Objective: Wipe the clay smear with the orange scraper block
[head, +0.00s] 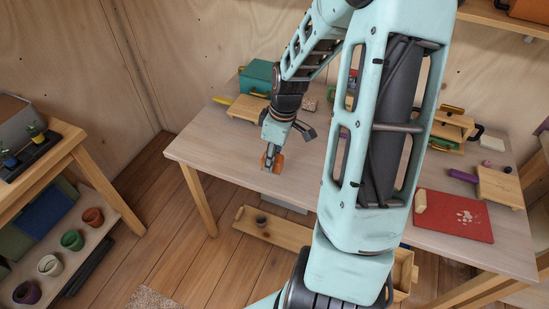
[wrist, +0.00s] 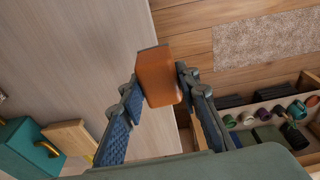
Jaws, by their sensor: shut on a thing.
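My gripper (head: 270,154) is over the front edge of the table, left of the middle. It is shut on the orange scraper block (head: 279,163). In the wrist view the orange scraper block (wrist: 157,76) sits between the two padded fingers of my gripper (wrist: 158,88), its far end sticking out. The block overlaps the table edge there; whether it touches the tabletop I cannot tell. Pale smear marks (head: 466,217), which look like the clay smear, lie on a red board at the table's right, far from my gripper.
The table (head: 225,150) has bare room around my gripper. A teal box (head: 257,77) and a wooden block (head: 248,108) stand at its back left. The red board (head: 445,230) carries a cream block (head: 420,202). A wooden board (head: 499,187) lies behind it. A shelf with pots (head: 93,218) stands left.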

